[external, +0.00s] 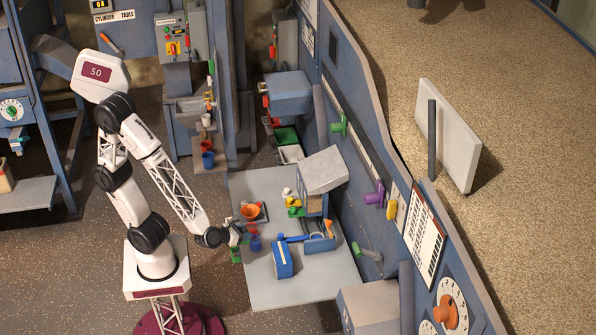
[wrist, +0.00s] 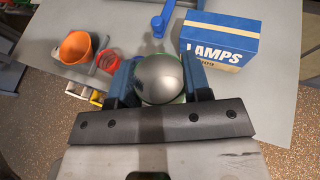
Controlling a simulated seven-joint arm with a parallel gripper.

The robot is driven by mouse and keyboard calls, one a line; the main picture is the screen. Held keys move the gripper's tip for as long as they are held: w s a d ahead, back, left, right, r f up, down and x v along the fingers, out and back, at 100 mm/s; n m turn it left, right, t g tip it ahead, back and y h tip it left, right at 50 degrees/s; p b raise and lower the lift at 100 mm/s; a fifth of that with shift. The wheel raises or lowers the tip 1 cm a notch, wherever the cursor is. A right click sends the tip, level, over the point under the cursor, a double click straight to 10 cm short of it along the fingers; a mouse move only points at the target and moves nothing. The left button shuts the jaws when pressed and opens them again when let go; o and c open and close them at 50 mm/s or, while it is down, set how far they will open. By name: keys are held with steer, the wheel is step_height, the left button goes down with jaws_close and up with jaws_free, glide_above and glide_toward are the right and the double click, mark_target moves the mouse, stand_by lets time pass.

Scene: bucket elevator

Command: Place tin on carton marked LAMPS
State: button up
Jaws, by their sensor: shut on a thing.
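The carton marked LAMPS (wrist: 221,42) is a blue and white box standing on the grey table, upper right in the wrist view. In the external view, the carton (external: 283,259) is near the table's middle. My gripper (wrist: 160,82) is shut on a round silver tin (wrist: 160,76), with a blue-grey finger on either side of it. The tin is apart from the carton, nearer the camera and left of it. In the external view, my gripper (external: 238,232) is at the table's left edge, left of the carton. The tin is too small to make out there.
An orange bowl (wrist: 75,47) and a red cup (wrist: 108,60) are left of the tin. A blue tool (wrist: 159,22) lies beyond it. A blue-grey open box (external: 320,243) stands right of the carton. The table's front part (external: 310,290) is clear.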

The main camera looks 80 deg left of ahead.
steer(key=shift+w, duration=0.15)
steer(key=w+d, duration=0.1)
steer(key=w, duration=0.4)
steer(key=w+d+f, duration=0.1)
steer(key=w+d, duration=0.1)
steer(key=w, duration=0.3)
steer(key=w+d, duration=0.2)
steer(key=w, duration=0.3)
steer(key=shift+f, duration=0.2)
steer(key=shift+f, duration=0.1)
steer(key=shift+f, duration=1.7)
steer(key=shift+f, duration=0.1)
steer(key=o, duration=0.9)
steer(key=shift+s, duration=0.1)
steer(key=v, duration=1.2)
